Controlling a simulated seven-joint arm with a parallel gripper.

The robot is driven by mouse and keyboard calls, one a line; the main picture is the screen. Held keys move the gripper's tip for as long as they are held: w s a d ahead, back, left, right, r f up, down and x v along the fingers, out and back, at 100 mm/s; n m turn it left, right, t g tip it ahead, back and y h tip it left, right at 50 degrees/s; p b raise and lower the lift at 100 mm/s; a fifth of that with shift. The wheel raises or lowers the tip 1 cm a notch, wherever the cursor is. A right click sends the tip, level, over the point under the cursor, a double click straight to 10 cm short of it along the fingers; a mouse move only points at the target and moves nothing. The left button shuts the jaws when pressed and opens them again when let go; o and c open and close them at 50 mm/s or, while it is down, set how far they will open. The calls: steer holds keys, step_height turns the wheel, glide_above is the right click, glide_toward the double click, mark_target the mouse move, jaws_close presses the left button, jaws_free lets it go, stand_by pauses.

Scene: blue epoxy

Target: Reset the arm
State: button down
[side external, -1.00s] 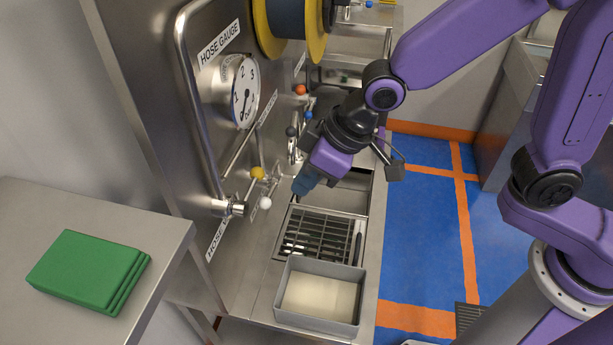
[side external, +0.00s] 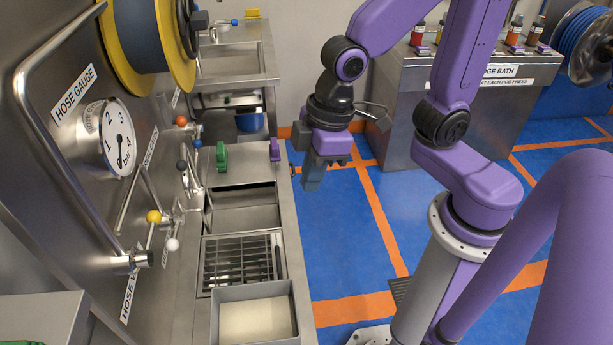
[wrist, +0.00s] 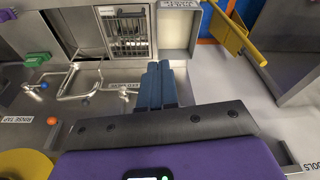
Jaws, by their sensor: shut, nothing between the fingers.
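My gripper (side external: 311,180) hangs in the side view with its fingers pointing down. It appears to the right of the steel counter, in front of the blue floor. In the wrist view my gripper's blue fingers (wrist: 158,68) lie side by side, shut with nothing between them. The arm is bent at the elbow, with the wrist below it. My gripper appears clear of the counter and touches nothing that I can see.
The steel counter (side external: 287,235) holds a sink with a grate (side external: 238,262) and a grey bin (side external: 254,320). Green (side external: 222,157) and purple (side external: 275,150) pieces stand behind. A gauge panel (side external: 60,165) with coloured-knob taps rises at left. Open floor (side external: 345,230) lies right.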

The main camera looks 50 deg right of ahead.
steer(key=s+d+n+g+h, duration=0.1)
steer(key=s+d+n+h, duration=0.1)
steer(key=s+d, duration=0.75)
steer(key=m+t+y, duration=0.4)
steer(key=t+y, duration=0.3)
glide_above(173, 249)
steer(key=d, duration=0.3)
step_height(173, 249, down, 13)
steer(key=f, duration=0.3)
steer(key=shift+s+a+f, duration=0.25)
steer(key=shift+a, duration=0.1)
steer(key=shift+s+a+f, duration=0.2)
steer(key=shift+s+f, duration=0.05)
steer(key=shift+f, duration=0.35)
steer(key=shift+s+a+f, duration=0.2)
steer(key=shift+f, duration=0.35)
